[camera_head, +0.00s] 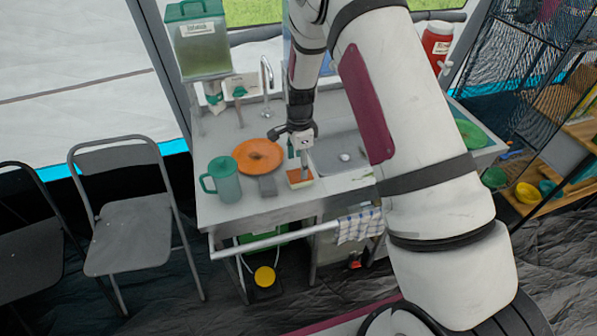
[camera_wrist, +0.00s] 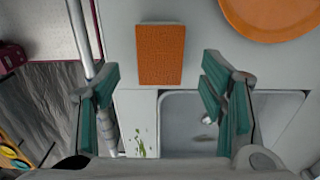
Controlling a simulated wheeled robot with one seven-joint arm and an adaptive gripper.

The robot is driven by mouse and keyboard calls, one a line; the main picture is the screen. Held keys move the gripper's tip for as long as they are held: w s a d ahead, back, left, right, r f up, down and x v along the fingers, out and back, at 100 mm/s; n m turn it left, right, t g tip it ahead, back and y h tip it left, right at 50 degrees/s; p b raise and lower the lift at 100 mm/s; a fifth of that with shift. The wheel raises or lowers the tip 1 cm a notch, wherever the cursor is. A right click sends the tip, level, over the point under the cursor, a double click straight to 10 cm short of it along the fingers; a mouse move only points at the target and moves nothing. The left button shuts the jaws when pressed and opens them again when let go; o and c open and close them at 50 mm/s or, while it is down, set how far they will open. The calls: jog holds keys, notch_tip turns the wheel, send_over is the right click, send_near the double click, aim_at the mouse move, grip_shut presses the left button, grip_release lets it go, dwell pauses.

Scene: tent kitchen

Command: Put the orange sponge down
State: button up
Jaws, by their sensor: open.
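The orange sponge (camera_head: 299,178) lies on the metal counter (camera_head: 240,208) by the left edge of the sink, near the counter's front edge. In the wrist view the sponge (camera_wrist: 161,54) lies flat, ahead of and between my fingertips, with nothing touching it. My gripper (camera_head: 300,146) is above the counter, close to the sponge. In the wrist view my gripper's (camera_wrist: 155,92) teal finger pads are spread wide and hold nothing.
The sink (camera_head: 340,155) is right of the sponge. A faucet (camera_head: 266,78) rises behind. A checked towel (camera_head: 360,226) hangs on the front rail.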

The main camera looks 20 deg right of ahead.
notch_tip(320, 180, up, 6)
notch_tip(320, 180, up, 13)
jog(key=n+t, duration=0.2)
jog(key=n, duration=0.2)
send_over(299, 174)
jog(key=s, duration=0.5)
jog(key=s+r+n, duration=0.4)
jog(key=s+r, duration=0.2)
jog(key=r, duration=0.3)
jog(key=s+r+n+t, duration=0.1)
jog(key=s+r+n, duration=0.2)
jog(key=s, duration=0.6)
jog(key=s+r+n+t, duration=0.2)
jog(key=s+r+n, duration=0.1)
jog(key=s+n, duration=0.4)
jog(key=s, duration=0.3)
jog(key=shift+s+r+t+b, duration=0.2)
jog(key=shift+r+t+b, duration=0.1)
jog(key=shift+r+b, duration=0.1)
jog(key=shift+o, duration=0.5)
jog(key=shift+d, duration=0.1)
